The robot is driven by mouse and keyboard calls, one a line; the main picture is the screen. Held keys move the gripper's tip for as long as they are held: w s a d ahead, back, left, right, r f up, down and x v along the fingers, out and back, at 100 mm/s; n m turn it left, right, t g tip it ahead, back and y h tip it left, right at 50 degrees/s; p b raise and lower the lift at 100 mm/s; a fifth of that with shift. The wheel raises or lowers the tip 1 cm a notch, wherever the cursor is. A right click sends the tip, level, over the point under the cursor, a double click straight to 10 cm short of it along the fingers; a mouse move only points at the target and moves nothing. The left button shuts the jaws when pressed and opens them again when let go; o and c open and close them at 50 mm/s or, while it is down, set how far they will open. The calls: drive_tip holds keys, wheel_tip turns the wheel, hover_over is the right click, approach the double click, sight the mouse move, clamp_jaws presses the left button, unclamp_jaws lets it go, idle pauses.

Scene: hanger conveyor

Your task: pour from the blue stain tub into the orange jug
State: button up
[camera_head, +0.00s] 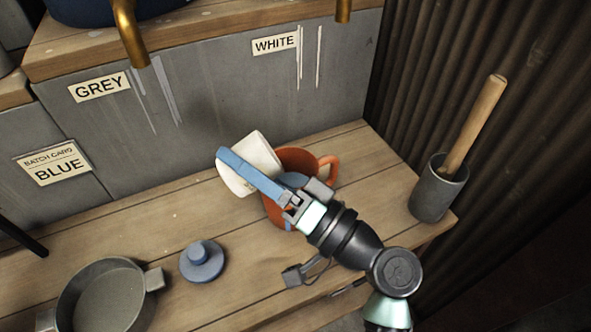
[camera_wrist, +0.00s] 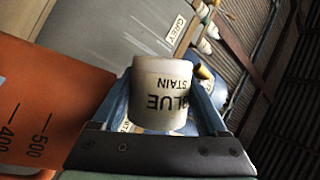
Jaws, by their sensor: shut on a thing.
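The stain tub (camera_head: 262,150) is white with black lettering. It reads BLUE STAIN in the wrist view (camera_wrist: 160,88), where the letters appear upside down. My gripper (camera_head: 240,165) is shut on the tub, with a blue finger on each side of it in the wrist view. The tub is held tilted above the bench, beside the upper left of the orange jug (camera_head: 300,158). The jug's handle points right. Its wall (camera_wrist: 40,100) shows 400 and 500 marks in the wrist view. My gripper and arm hide much of the jug, and I cannot see any stream.
A blue knobbed lid (camera_head: 203,262) lies on the wooden bench (camera_head: 130,232). A grey pan (camera_head: 105,300) stands at front left. A grey pot (camera_head: 436,195) with a wooden handle stands at the right end. Brass taps (camera_head: 130,35) hang above the labelled grey panel.

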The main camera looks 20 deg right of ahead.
sight(267, 168)
wheel_tip(267, 168, down, 6)
drive_tip(key=d+n+g+h, duration=0.2)
drive_tip(key=shift+w+d, duration=0.3)
drive_tip(key=shift+w, duration=0.05)
drive_tip(key=shift+s+d+r+n+g+h+p, duration=0.15)
drive_tip(key=shift+r+n+g+h+p, duration=0.35)
drive_tip(key=shift+r+n+h+p, duration=0.15)
drive_tip(key=shift+d+r+n+g+h+p, duration=0.3)
drive_tip(key=shift+n+g+h+p, duration=0.2)
drive_tip(key=shift+n, duration=0.55)
drive_tip(key=shift+a+r, duration=0.1)
drive_tip(key=shift+r+n, duration=0.15)
drive_tip(key=shift+n, duration=0.15)
drive_tip(key=shift+s+a+r+n+h+p, duration=0.15)
drive_tip(key=shift+r+n+h+p, duration=0.1)
drive_tip(key=shift+r+n+p, duration=0.25)
drive_tip(key=shift+w+a+r+n+h+p, duration=0.1)
drive_tip(key=shift+r+n+h+p, duration=0.15)
drive_tip(key=shift+r+p, duration=0.35)
drive_tip(key=shift+s+r+n+h+p, duration=0.15)
drive_tip(key=shift+r+n+h+p, duration=0.15)
drive_tip(key=shift+n+p, duration=0.1)
drive_tip(key=shift+a+r+n+g+h, duration=0.1)
drive_tip(key=shift+n+g+h, duration=0.15)
drive_tip(key=shift+n+g, duration=0.1)
